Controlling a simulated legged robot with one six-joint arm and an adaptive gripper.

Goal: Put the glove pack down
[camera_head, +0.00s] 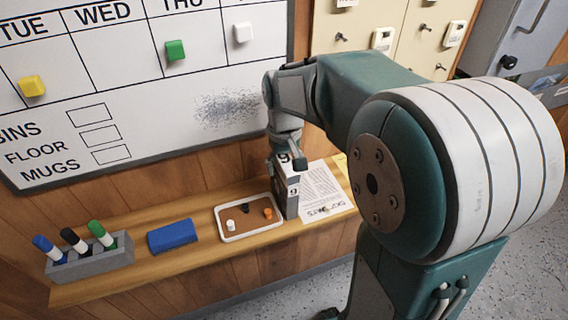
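The glove pack (290,193) looks like a small upright box, pale and dark grey, with a "9" on it. It is at the shelf, between the tray and a printed sheet. My gripper (285,158) points down at the top of the pack, with its fingers around the upper part, and appears shut on it. The pack's lower end is at or just above the shelf (200,212); I cannot tell whether it touches. My arm comes in from the right and hides part of the background.
A white-rimmed tray (224,236) with small pieces lies just left of the pack. The printed sheet (322,190) lies to its right. A blue eraser (172,235) and a grey marker holder (90,262) stand farther left. A whiteboard (130,75) with coloured magnets hangs behind.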

